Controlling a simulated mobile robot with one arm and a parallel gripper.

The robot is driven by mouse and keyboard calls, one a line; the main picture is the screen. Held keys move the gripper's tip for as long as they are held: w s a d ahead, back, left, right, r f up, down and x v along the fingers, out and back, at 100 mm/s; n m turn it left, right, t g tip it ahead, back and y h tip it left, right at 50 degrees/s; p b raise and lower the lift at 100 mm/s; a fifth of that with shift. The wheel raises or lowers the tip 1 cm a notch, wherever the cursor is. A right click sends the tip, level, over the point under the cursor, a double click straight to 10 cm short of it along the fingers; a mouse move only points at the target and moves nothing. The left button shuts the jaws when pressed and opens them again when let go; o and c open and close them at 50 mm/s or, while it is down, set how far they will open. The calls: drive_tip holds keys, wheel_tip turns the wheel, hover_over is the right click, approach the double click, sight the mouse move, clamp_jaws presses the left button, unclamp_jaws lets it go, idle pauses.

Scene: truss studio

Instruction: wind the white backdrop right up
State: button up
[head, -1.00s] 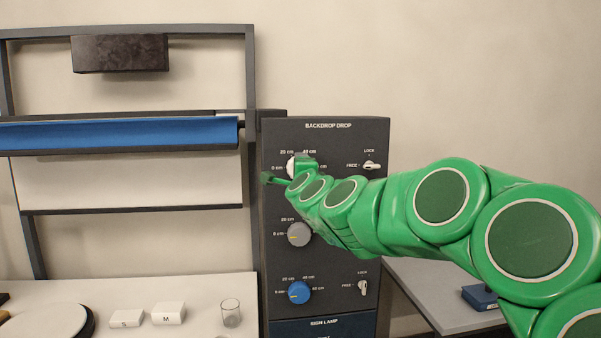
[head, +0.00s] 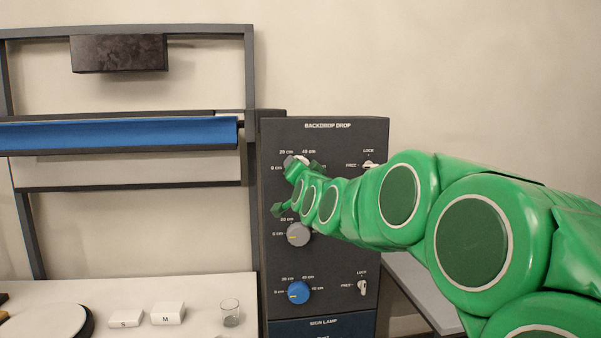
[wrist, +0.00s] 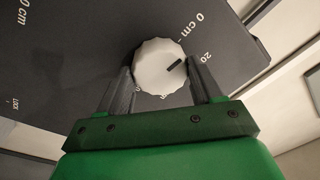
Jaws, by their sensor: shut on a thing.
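The white backdrop (head: 130,171) shows as a short strip below the blue roll, with its dark bottom bar (head: 130,187) just under it. The white knob (wrist: 152,78) is the top one on the backdrop panel (head: 330,140); its dark pointer mark is near the 20 label in the wrist view. My gripper (wrist: 159,66) is shut on this knob, one finger on each side. In the head view my gripper (head: 299,165) largely hides the knob. The top lock lever (head: 370,164) is partly behind my arm, at the FREE side.
Below are a grey knob (head: 298,234), a blue knob (head: 299,292) and a lower lock lever (head: 362,287). My arm passes close in front of the panel. A white table (head: 200,295) holds blocks marked S and M and a glass (head: 230,312).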

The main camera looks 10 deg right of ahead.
drive_tip(key=shift+n, duration=0.7)
drive_tip(key=shift+f, duration=0.1)
drive_tip(key=o, duration=1.1)
drive_tip(key=shift+c, duration=0.2)
drive_tip(key=shift+s, duration=0.1)
drive_tip(key=s, duration=0.7)
drive_tip(key=shift+s+d+f, duration=0.15)
drive_tip(key=shift+s, duration=0.15)
drive_tip(key=shift+f, duration=0.1)
